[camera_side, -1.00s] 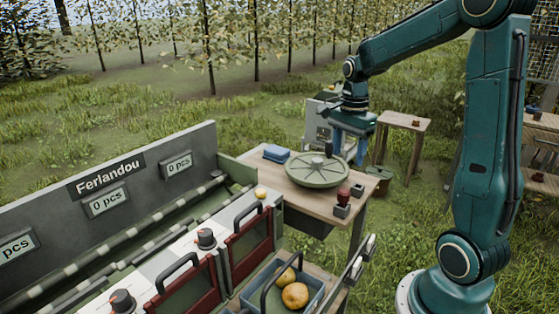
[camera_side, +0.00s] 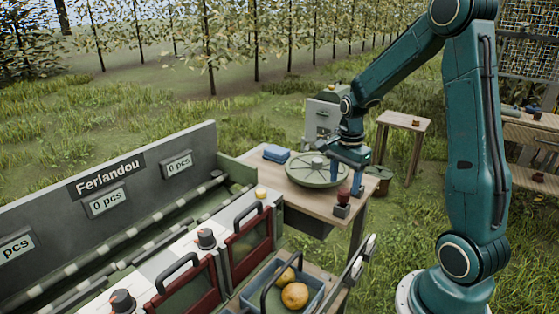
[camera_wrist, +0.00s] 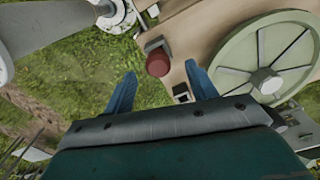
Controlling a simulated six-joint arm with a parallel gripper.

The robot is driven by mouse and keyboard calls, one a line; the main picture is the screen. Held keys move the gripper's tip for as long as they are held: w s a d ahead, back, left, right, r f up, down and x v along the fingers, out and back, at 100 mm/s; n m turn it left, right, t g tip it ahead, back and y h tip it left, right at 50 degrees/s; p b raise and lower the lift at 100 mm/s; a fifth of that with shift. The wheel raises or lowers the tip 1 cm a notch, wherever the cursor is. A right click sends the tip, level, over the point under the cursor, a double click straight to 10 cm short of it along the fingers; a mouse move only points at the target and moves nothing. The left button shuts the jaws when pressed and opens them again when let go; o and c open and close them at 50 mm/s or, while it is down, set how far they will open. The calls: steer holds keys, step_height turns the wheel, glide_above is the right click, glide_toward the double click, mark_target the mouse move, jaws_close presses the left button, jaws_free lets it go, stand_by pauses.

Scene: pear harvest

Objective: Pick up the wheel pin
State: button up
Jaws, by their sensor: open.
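The red-topped pin, which looks like the wheel pin, (camera_side: 343,193) stands upright in a small grey block (camera_side: 341,210) near the front right corner of the wooden table. In the wrist view its red knob (camera_wrist: 158,64) shows just beyond my fingertips, between their lines. My gripper (camera_side: 350,180) is open and empty, pointing down over the table's right side, close above and behind the pin. Its two blue fingers also show in the wrist view (camera_wrist: 160,70), spread wide and apart from the knob. The pin's shaft is hidden.
A large pale green spoked wheel (camera_side: 300,172) lies on the table (camera_side: 278,187), just left of my gripper. A small dark block (camera_wrist: 182,94) lies near my right finger in the wrist view. A blue cloth-like stack (camera_side: 276,153) is at the back. A crate with pears (camera_side: 319,277) stands in front.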

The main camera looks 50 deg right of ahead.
mark_target(344, 191)
steer(key=shift+f, duration=0.15)
steer(key=shift+s+f, duration=0.15)
steer(key=shift+f, duration=2.3)
steer(key=shift+c, duration=0.5)
steer(key=c, duration=1)
